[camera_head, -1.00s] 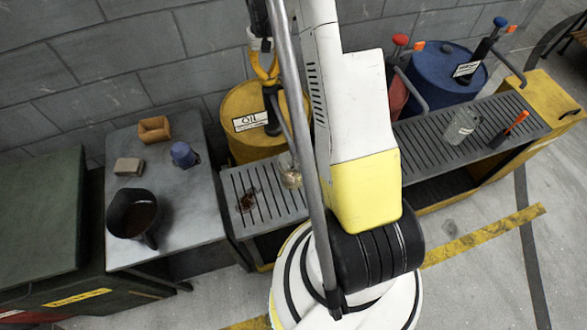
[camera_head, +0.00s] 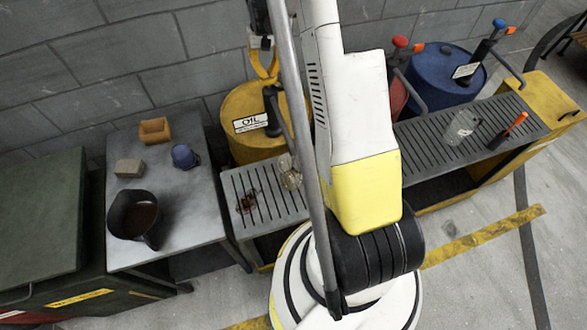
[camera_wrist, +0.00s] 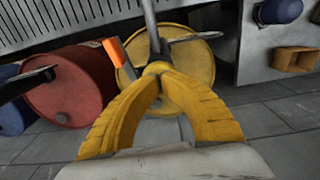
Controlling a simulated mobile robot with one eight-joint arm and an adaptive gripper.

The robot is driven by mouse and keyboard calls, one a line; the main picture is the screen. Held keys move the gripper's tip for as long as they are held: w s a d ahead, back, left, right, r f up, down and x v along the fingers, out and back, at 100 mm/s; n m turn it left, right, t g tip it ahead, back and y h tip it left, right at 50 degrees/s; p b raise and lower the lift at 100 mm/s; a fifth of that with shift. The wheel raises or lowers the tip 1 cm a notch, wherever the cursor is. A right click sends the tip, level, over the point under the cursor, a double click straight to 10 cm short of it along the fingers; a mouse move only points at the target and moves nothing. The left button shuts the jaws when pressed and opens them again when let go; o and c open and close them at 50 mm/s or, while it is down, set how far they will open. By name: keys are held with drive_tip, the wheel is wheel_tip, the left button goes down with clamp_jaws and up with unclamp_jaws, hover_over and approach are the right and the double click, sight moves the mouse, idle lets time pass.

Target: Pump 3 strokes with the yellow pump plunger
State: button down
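The yellow oil drum (camera_head: 241,101) stands by the wall in the head view, its black pump on top. In the wrist view the drum (camera_wrist: 195,72) lies straight beyond my fingers. My gripper (camera_wrist: 158,70) has its yellow fingers arched inward, tips together around the small yellow plunger knob (camera_wrist: 157,67) above the drum. A grey metal tube (camera_wrist: 150,30) runs up behind the knob. An orange piece (camera_wrist: 115,52) sits to its left. In the head view my gripper (camera_head: 264,66) is over the pump; my arm partly hides the drum, and the knob is hard to make out.
A red drum (camera_wrist: 75,85) and a blue drum (camera_head: 432,75) with similar pumps stand nearby. A slotted grate (camera_head: 425,140) holds a clear jar (camera_head: 461,127). A grey table (camera_head: 185,225) at left carries a dark jug (camera_head: 135,217), an orange box (camera_head: 154,130) and a blue item (camera_head: 185,156).

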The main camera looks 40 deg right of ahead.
drive_tip(key=shift+r+p, duration=1.9)
drive_tip(key=shift+r, duration=1.75)
drive_tip(key=shift+f, duration=0.2)
drive_tip(key=shift+f+b, duration=2.55)
drive_tip(key=shift+f, duration=0.6)
drive_tip(key=shift+f+b, duration=1.05)
drive_tip(key=shift+f, duration=0.25)
drive_tip(key=shift+r, duration=0.15)
drive_tip(key=shift+r+p, duration=2.7)
drive_tip(key=shift+r, duration=1.75)
